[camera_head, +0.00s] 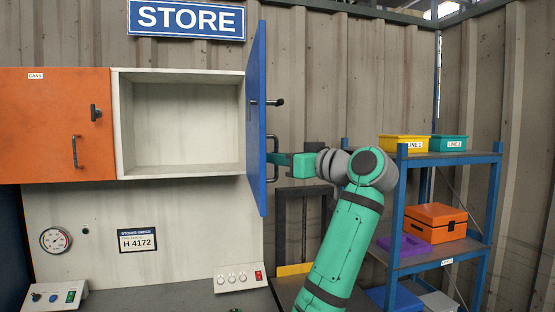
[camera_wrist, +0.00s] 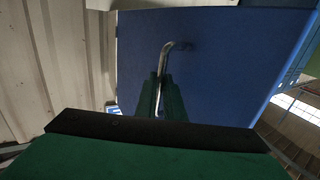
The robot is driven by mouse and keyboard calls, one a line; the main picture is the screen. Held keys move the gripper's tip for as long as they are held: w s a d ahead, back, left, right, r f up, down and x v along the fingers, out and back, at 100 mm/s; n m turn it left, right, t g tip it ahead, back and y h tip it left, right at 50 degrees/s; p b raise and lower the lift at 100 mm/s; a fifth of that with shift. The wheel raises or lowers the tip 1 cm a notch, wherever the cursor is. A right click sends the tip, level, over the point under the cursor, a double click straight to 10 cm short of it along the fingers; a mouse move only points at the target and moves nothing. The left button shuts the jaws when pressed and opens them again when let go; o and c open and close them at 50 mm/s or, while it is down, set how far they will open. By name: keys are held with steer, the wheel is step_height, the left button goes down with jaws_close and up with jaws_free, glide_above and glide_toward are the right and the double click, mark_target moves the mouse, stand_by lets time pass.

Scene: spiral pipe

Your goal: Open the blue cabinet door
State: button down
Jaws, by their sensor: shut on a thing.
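The blue cabinet door (camera_head: 256,70) stands swung wide open, roughly square to the cabinet front, seen nearly edge-on in the head view. Its bare outer face (camera_wrist: 225,70) fills much of the wrist view. A vertical bar handle (camera_head: 274,143) sits low on that face. My gripper (camera_head: 274,158) reaches it from the right and is shut on this handle. In the wrist view the two green fingers (camera_wrist: 161,97) close around the metal bar (camera_wrist: 166,55), whose bent upper end shows above them. The open white cabinet compartment (camera_head: 185,125) looks empty.
A dark lever (camera_head: 268,102) sticks out of the blue door above the handle. A shut orange door (camera_head: 50,135) is at the left. A blue shelf rack (camera_head: 450,157) with bins and an orange case (camera_head: 435,222) stands close at the right of my arm. A counter (camera_head: 150,300) lies below.

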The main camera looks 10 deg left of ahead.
steer(key=c, duration=2.2)
jaws_free()
steer(key=shift+w, duration=0.15)
steer(key=shift+o, duration=0.2)
steer(key=shift+s+a, duration=0.2)
steer(key=shift+a, duration=0.1)
steer(key=shift+d, duration=0.5)
steer(key=shift+a, duration=0.1)
steer(key=shift+s, duration=0.1)
steer(key=v, duration=1.1)
